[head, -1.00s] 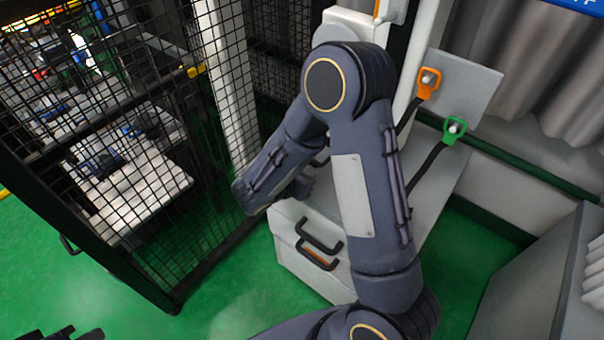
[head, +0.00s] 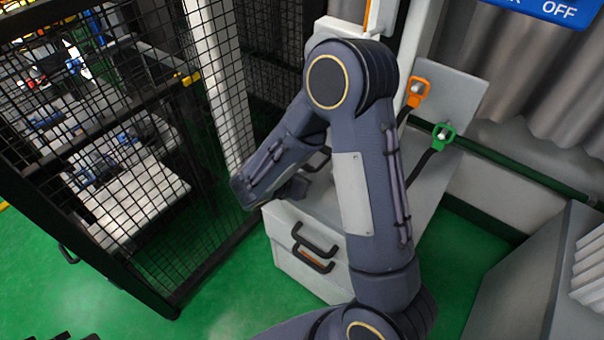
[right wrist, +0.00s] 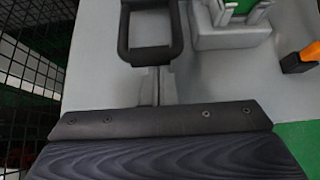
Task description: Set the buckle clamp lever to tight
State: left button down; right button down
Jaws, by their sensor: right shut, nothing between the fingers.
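A black loop handle (right wrist: 150,35), which looks like the clamp lever, stands at the top of the right wrist view. A grey bracket (right wrist: 226,30) holding something green is right of it. In the head view a dark loop (head: 318,160) shows beside my right forearm, mostly hidden. My right gripper (head: 294,187) is low over the grey cabinet top, largely covered by my arm. In the right wrist view its shut fingers (right wrist: 157,88) point toward the loop; contact cannot be told. Dark parts at the bottom left look like my left gripper (head: 50,336), cut off by the edge.
A grey cabinet (head: 285,255) has black handles (head: 315,240) on its front. Orange (head: 417,92) and green (head: 443,135) buckles on straps are at a grey plate. A black mesh fence (head: 150,150) stands left. A grey box (head: 530,270) stands right. Green floor is open in front.

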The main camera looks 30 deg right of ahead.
jog(key=r+y+p, duration=0.1)
jog(key=r+p, duration=0.1)
jog(key=p, duration=0.1)
jog(key=r+g+y+p, duration=0.1)
jog(key=p, duration=0.2)
jog(key=d+r+g+y+p, duration=0.1)
jog(key=r+y+p, duration=0.1)
jog(key=p, duration=0.1)
jog(key=shift+w+d+r, duration=0.1)
jog(key=shift+w+r, duration=0.1)
jog(key=shift+r, duration=0.1)
jog(key=shift+w+d+r+y+p, duration=0.25)
jog(key=shift+r+y+p, duration=0.2)
jog(key=shift+p, duration=0.55)
jog(key=shift+w+d+r, duration=0.1)
jog(key=shift+d+r, duration=0.4)
jog(key=shift+p, duration=0.3)
notch_tip(320, 180, up, 10)
jog(key=a+p, duration=0.1)
jog(key=p, duration=0.6)
jog(key=shift+s+a+p, duration=0.3)
jog(key=shift+s+p, duration=0.05)
jog(key=shift+f, duration=0.1)
